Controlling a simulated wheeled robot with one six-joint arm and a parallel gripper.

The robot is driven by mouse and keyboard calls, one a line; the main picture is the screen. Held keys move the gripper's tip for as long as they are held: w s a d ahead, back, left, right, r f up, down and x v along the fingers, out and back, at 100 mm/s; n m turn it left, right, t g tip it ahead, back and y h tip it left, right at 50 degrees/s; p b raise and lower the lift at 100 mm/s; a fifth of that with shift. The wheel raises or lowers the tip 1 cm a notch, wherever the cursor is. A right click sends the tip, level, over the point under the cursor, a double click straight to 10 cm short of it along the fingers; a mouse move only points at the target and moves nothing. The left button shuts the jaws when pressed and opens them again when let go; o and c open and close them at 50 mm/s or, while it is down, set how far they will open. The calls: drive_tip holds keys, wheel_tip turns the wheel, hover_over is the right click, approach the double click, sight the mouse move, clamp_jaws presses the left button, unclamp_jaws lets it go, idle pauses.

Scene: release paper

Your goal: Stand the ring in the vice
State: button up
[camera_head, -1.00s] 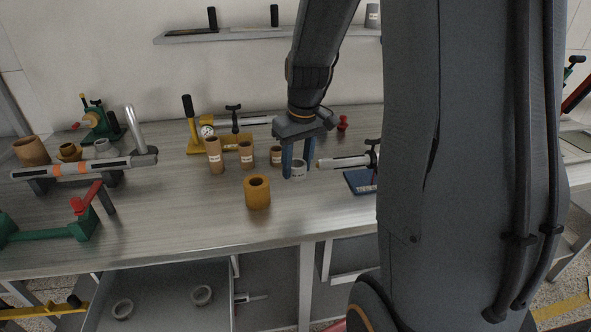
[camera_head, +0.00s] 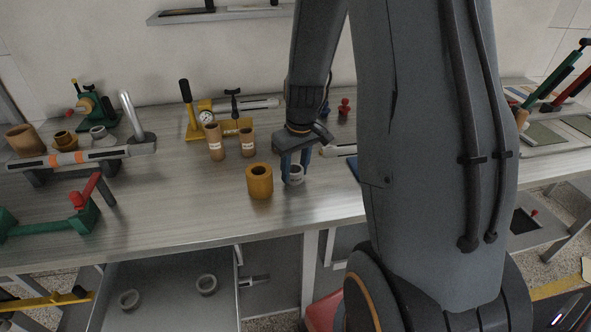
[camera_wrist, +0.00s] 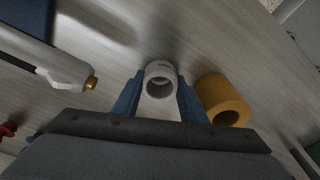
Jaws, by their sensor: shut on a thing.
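A short pale grey ring (camera_head: 296,177) with small dark print is between the blue fingers of my gripper (camera_head: 297,172). In the wrist view the ring (camera_wrist: 160,84) shows its open bore toward the camera, with a finger on each side of it. My gripper is shut on it, just right of a yellow hollow cylinder (camera_head: 259,181). I cannot tell whether the ring touches the bench. A green frame with a red handle (camera_head: 84,192) at the left may be the vice; I cannot tell for sure. A blue-based device (camera_head: 354,167) is mostly hidden behind my arm.
Two brown tubes (camera_head: 214,141) stand behind the yellow cylinder. A yellow-handled gauge stand (camera_head: 191,112) is farther back. A bar tool (camera_head: 70,158) lies at the left. An open drawer (camera_head: 160,312) below holds two grey rings. The bench middle-left is clear.

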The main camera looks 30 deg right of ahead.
drive_tip(key=shift+f, duration=0.25)
drive_tip(key=shift+f, duration=0.1)
drive_tip(key=o, duration=1.1)
drive_tip(key=shift+c, duration=0.2)
